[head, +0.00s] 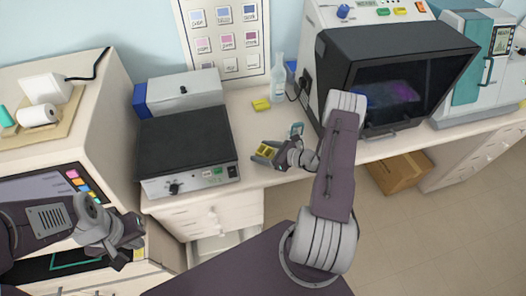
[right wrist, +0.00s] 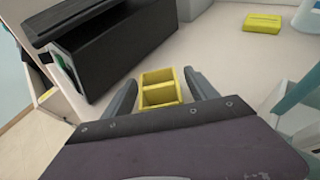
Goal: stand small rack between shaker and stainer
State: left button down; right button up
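The small rack (head: 265,151) is yellow, with open compartments. It is on the counter near the front edge, between the shaker and the stainer. The shaker (head: 187,142) is a black-topped box with a front knob; the stainer (head: 400,70) is a large dark machine with a window. My right gripper (head: 267,153) is at the small rack. In the right wrist view, the small rack (right wrist: 160,88) is between its fingers, with gaps seeming to show at its sides. My left gripper (head: 133,243) is at the lower left, away from the rack; its finger opening is unclear.
A yellow block (head: 261,104) lies farther back on the counter, near a clear bottle (head: 278,78). A small teal item (head: 297,129) is close behind my right gripper. A grey-and-blue device (head: 180,92) stands behind the shaker. A cardboard box (head: 398,173) is under the counter.

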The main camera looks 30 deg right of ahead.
jog(key=shift+w, duration=0.1)
jog(key=shift+r+p, duration=0.3)
jog(key=b+v, duration=0.2)
jog(key=v, duration=0.9)
jog(key=shift+d+f, duration=0.1)
jog(key=shift+s+d+r, duration=0.1)
jog(key=shift+s+r, duration=0.1)
jog(key=shift+s, duration=0.25)
